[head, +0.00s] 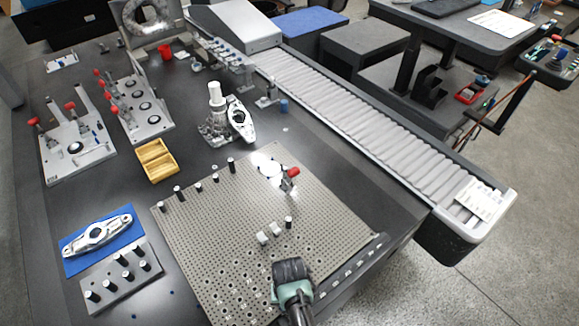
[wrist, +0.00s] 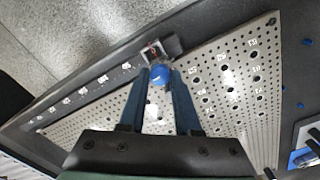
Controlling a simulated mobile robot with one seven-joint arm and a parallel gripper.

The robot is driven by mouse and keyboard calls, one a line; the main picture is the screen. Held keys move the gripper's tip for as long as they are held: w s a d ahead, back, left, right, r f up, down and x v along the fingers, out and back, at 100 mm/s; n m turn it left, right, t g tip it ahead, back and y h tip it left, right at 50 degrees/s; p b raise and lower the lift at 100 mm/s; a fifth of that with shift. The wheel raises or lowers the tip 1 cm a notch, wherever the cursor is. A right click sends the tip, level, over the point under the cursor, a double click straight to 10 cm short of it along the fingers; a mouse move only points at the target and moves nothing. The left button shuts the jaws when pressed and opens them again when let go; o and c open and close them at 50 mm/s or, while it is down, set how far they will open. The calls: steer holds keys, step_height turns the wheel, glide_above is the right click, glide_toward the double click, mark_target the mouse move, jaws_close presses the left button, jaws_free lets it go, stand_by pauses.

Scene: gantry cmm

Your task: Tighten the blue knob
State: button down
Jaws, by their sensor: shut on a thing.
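The blue knob (wrist: 159,75) shows in the wrist view as a round blue cap between my fingertips. It sits at a small metal fixture (wrist: 153,52) on the edge of the perforated plate (wrist: 225,85). My gripper (wrist: 158,79) is shut on the knob, one dark finger on each side. In the head view my gripper (head: 290,270) is over the front part of the perforated plate (head: 200,240); its own body hides the knob and the fingertips there.
On the plate stand a red-handled clamp (head: 289,177) and small grey blocks (head: 270,233). A roller conveyor (head: 370,125) runs along the right. A blue mat with a metal part (head: 97,234) and a pin block (head: 120,275) lie left. Dark table is bare between.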

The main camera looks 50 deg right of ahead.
steer(key=shift+m, duration=1.6)
steer(key=shift+p, duration=0.3)
steer(key=c, duration=0.6)
jaws_free()
steer(key=shift+r, duration=0.1)
step_height(320, 180, up, 13)
steer(key=shift+p, duration=0.3)
